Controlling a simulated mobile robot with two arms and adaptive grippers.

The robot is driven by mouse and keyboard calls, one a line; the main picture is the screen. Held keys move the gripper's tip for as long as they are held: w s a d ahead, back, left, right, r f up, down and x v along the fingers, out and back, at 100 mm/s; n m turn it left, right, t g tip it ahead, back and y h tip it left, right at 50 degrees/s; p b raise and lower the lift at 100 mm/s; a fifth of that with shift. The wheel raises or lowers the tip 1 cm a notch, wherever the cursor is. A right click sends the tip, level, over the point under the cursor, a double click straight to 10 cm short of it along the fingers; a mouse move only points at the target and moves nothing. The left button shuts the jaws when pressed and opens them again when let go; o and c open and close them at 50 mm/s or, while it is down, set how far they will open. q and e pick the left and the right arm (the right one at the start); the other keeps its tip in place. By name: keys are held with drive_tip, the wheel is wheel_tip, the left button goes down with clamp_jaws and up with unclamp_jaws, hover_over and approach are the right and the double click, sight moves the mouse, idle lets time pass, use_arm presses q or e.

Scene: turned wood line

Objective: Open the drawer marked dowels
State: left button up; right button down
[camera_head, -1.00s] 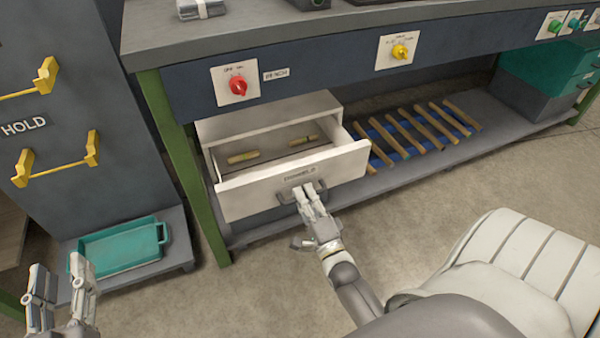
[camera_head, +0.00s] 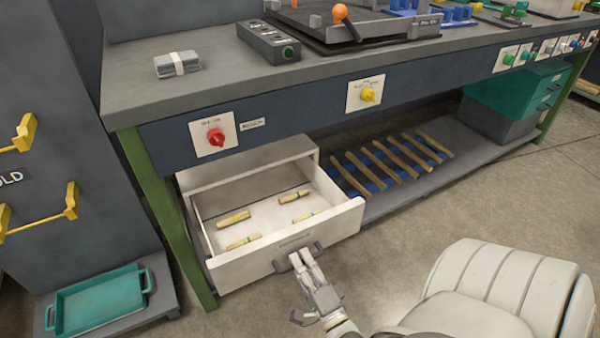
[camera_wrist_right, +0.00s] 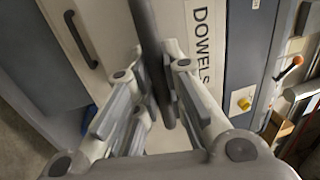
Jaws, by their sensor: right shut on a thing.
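The white drawer (camera_head: 232,268) under the bench stands pulled well out of its housing. Several dowel bundles with green bands, such as the dowel bundle (camera_head: 233,219), lie inside on its pale floor. Its front carries a dark handle (camera_head: 298,258); the label DOWELS (camera_wrist_right: 201,45) reads clearly in the right wrist view. My right gripper (camera_head: 303,262) is at the handle, and in the wrist view its fingers are shut around the dark handle bar (camera_wrist_right: 150,50). My left gripper does not show now.
A lower shelf to the right holds a blue rack (camera_head: 375,184) with wooden rods. A teal tray (camera_head: 98,302) sits low at the left. A green bench leg (camera_head: 165,220) stands close beside the drawer. Open floor lies in front, with a white rounded shape (camera_head: 480,290) at the right.

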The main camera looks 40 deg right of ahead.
drive_tip(key=c, duration=1.5)
unclamp_jaws()
drive_tip(key=v, duration=1.2)
